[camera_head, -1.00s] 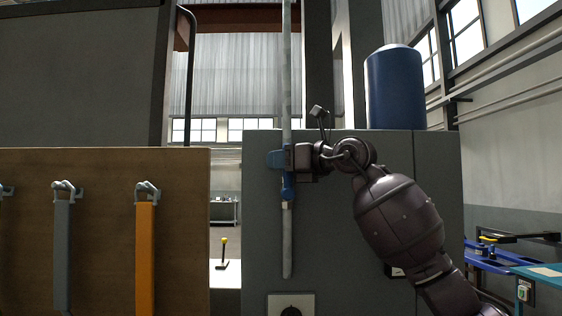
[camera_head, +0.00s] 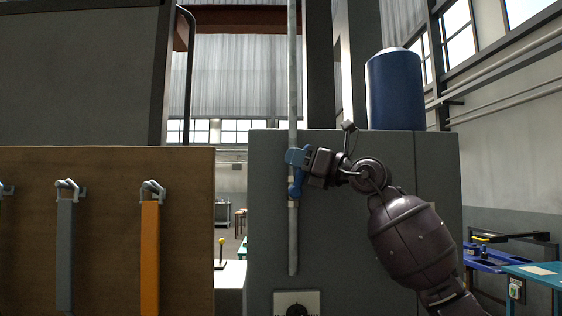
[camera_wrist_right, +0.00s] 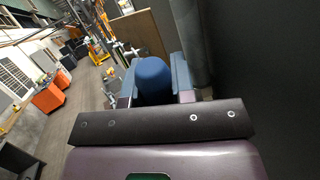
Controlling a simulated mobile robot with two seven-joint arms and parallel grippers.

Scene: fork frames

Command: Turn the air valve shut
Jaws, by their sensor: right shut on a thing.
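A pale vertical pipe (camera_head: 293,240) runs down in front of a grey cabinet in the head view. The air valve (camera_head: 296,189) is blue and sits on this pipe. My right gripper (camera_head: 298,157) is at the valve, coming from the right and slightly tilted. In the right wrist view a rounded blue valve handle (camera_wrist_right: 152,80) sits between the two blue-grey fingers of my right gripper (camera_wrist_right: 154,76), which is shut on it. The fingers hide part of the handle in the head view. My left gripper is not in view.
The grey cabinet (camera_head: 350,240) stands behind the pipe, with a blue tank (camera_head: 395,90) above it. A dark round knob (camera_head: 296,310) on a pale plate is below the pipe. A brown board (camera_head: 110,240) with grey and orange hanging handles stands at left.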

